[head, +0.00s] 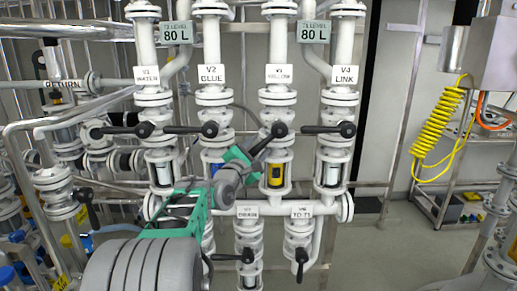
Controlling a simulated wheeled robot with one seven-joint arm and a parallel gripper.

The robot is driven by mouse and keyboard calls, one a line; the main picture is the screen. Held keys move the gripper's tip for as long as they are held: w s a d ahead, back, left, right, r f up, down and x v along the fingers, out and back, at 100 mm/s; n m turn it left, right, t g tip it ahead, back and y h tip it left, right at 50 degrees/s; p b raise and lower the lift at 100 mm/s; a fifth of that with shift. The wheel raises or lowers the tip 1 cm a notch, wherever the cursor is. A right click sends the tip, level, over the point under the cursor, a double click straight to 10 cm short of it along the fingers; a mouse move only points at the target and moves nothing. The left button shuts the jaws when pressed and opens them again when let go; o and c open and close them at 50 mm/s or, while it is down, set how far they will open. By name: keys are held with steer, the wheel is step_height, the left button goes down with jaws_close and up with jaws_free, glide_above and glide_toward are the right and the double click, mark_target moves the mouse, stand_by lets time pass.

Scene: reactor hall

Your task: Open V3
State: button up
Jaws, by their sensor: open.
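V3 is a valve on a white vertical pipe, under a sign (279,74) that reads V3 and, less clearly, YELLOW. Its black lever (265,138) slants down and left from a round hub. A sight glass with yellow in it (275,176) sits below the hub. My gripper (243,153), with green fingers, is at the lower left end of this lever. The fingers are open; whether they touch the lever or have it between them cannot be told. My wrist and fingers hide part of the V2 pipe below its lever.
The levers of V1 (128,130), V2 (193,129) and V4 (330,129) lie level, pointing left. Two lower valves have black levers, one level (232,257), one hanging down (300,265). A yellow coiled hose (432,125) hangs at right. The floor at right is partly clear.

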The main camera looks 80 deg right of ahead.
mark_target(252, 154)
steer(key=b+v, duration=0.2)
steer(key=v, duration=0.5)
steer(key=shift+w+a+f, duration=0.1)
steer(key=shift+w+a, duration=0.05)
steer(key=shift+a, duration=0.2)
